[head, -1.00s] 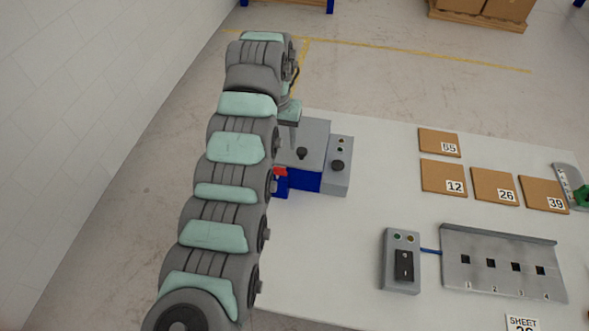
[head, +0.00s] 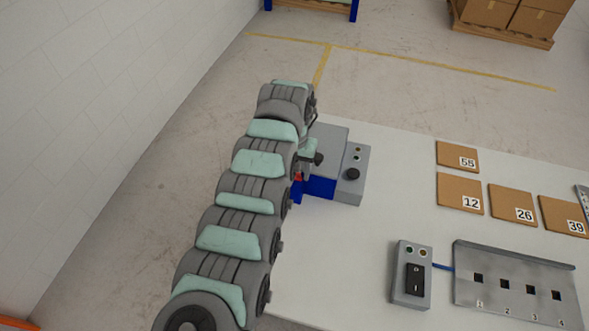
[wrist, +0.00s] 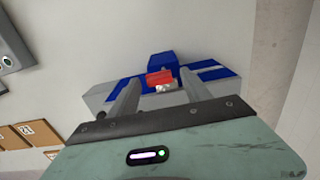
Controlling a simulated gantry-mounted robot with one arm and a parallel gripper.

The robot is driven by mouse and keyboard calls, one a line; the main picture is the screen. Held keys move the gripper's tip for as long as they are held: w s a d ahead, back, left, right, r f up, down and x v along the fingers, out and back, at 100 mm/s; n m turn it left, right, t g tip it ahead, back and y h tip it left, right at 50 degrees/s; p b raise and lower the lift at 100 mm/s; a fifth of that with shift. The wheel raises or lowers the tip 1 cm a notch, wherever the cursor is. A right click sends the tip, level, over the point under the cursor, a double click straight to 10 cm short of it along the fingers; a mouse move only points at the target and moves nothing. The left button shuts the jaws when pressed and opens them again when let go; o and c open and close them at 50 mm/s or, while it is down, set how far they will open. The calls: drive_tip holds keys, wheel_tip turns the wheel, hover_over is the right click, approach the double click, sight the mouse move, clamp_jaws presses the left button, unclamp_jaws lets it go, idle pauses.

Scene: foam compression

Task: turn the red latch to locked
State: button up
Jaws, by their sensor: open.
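The red latch (wrist: 159,77) shows in the wrist view between my two fingers, in front of a blue block. In the head view only a sliver of the latch (head: 299,177) shows, at the left front of the grey and blue machine (head: 321,187); my arm hides the rest. My gripper (wrist: 160,80) is open, with one finger on each side of the latch in the picture. I cannot tell whether either finger touches it. In the head view my gripper (head: 307,168) is low beside the machine, partly hidden by my arm.
A grey control box (head: 351,190) with a black knob adjoins the machine's right side. Several numbered brown sheets (head: 460,193) lie farther right on the white table (head: 330,250). A switch box (head: 410,285) and slotted metal panel (head: 510,300) stand at the front right.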

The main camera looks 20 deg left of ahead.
clamp_jaws()
idle(0.6)
